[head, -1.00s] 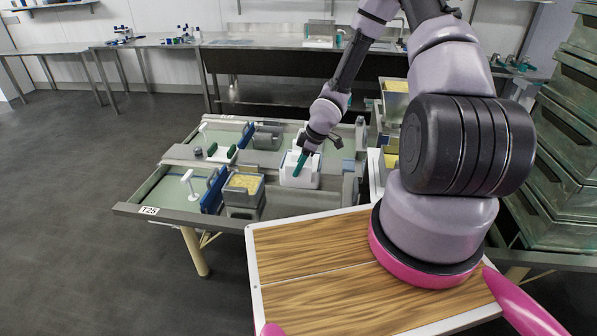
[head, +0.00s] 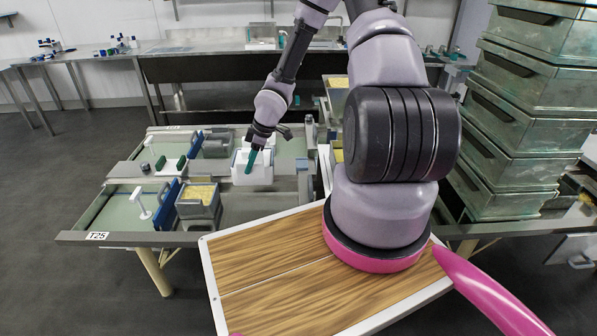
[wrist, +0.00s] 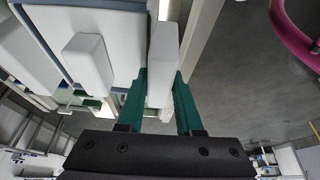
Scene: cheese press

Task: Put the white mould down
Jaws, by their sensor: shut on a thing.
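The white mould (head: 260,177) is a blocky white piece over the middle of the pressing table (head: 108,217) in the head view. My gripper (head: 251,162) reaches down to it with its teal fingers. In the wrist view my gripper (wrist: 160,100) has one teal finger on each side of an upright white part (wrist: 163,60), and is shut on it. I cannot tell whether the mould's underside touches the table. The far side of the mould is hidden.
A grey box of yellow curd (head: 199,194) stands left of the mould, beside a blue plate (head: 168,204). A white T-shaped piece (head: 140,203) is farther left. Stacked grey-green crates (head: 530,100) rise at right. A wooden board (head: 280,265) lies in front.

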